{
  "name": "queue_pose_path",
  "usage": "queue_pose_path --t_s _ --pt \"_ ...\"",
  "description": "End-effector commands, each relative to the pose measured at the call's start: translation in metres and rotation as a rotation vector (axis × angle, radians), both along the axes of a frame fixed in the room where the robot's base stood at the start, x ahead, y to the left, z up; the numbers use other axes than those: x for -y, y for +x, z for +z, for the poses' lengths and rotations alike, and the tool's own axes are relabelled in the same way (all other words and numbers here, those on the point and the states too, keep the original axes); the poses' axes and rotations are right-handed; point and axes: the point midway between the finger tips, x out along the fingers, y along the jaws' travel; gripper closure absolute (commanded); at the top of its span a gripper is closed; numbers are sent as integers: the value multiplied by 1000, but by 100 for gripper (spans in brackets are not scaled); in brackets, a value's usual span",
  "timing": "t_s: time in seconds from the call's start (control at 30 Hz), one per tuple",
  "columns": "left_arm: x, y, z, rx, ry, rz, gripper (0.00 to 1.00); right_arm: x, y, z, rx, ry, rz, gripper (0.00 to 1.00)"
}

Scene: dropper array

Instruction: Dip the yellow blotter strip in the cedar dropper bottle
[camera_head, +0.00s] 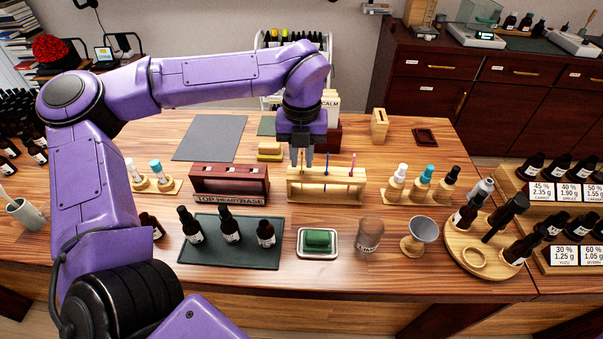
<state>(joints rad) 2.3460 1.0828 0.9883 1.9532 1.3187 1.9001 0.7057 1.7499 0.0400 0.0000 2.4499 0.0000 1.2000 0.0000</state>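My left gripper (302,158) points down just above the left end of a light wooden strip stand (318,196). A gap shows between its two fingertips, so it looks open. A thin purple strip (326,167) and a thin red strip (352,166) stand upright in the stand, right of the gripper. I cannot make out a yellow strip; the fingers cover the stand's left part. Dark dropper bottles (229,230) stand on a dark mat (205,256) in front. Their labels are too small to read, so I cannot tell which is cedar. My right gripper is not in view.
A dark red rack marked top, heart, base (229,199) stands left of the strip stand. A rack of droppers (420,195) stands right.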

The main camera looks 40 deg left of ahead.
Motion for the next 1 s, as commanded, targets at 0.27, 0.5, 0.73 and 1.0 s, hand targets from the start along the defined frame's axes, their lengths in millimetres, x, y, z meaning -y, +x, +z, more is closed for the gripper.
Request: queue_pose_path --t_s 0.27,0.5,0.73,1.0 --pt "0 0 1 0 0 0 100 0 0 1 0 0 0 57" --pt "0 0 3 0 0 0 100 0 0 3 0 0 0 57" --pt "0 0 12 1 1 -1 100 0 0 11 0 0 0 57" --pt "0 0 14 0 0 -1 100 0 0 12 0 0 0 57"
